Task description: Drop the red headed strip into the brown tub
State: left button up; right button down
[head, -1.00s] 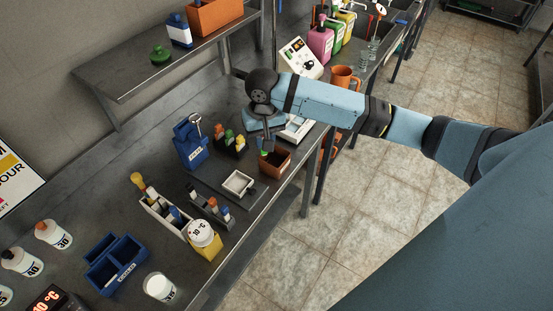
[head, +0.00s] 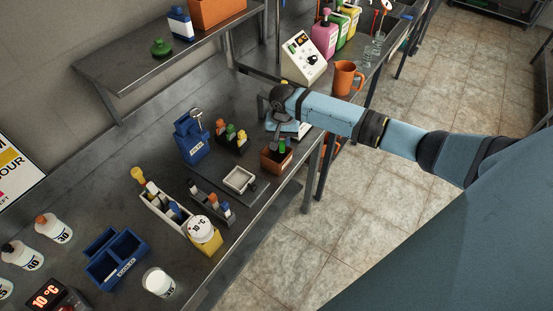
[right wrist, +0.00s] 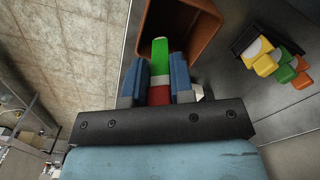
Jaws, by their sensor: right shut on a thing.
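My right gripper (head: 282,143) is shut on the red headed strip (right wrist: 159,78). In the right wrist view the gripper (right wrist: 160,72) has its blue fingers on either side of the strip. The strip's red part is between the fingers, then come a white band and a green far end. The brown tub (head: 274,166) stands near the bench's front edge. In the right wrist view the green end is over the mouth of the tub (right wrist: 207,38). I cannot tell how deep the strip reaches. My left gripper is not in view.
A black rack (head: 232,141) with coloured heads stands left of the tub. A shallow white tray (head: 240,180) lies in front of it.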

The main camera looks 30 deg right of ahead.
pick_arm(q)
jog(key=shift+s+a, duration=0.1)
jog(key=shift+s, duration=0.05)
pick_arm(e)
jog(key=shift+f, duration=0.15)
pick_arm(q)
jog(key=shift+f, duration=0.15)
pick_arm(e)
jog(key=c, duration=0.9)
grip_release()
jog(key=shift+r, duration=0.35)
pick_arm(q)
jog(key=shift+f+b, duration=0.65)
jog(key=shift+b, duration=0.25)
pick_arm(e)
notch_tip(320, 180, up, 12)
jog(key=shift+r, duration=0.6)
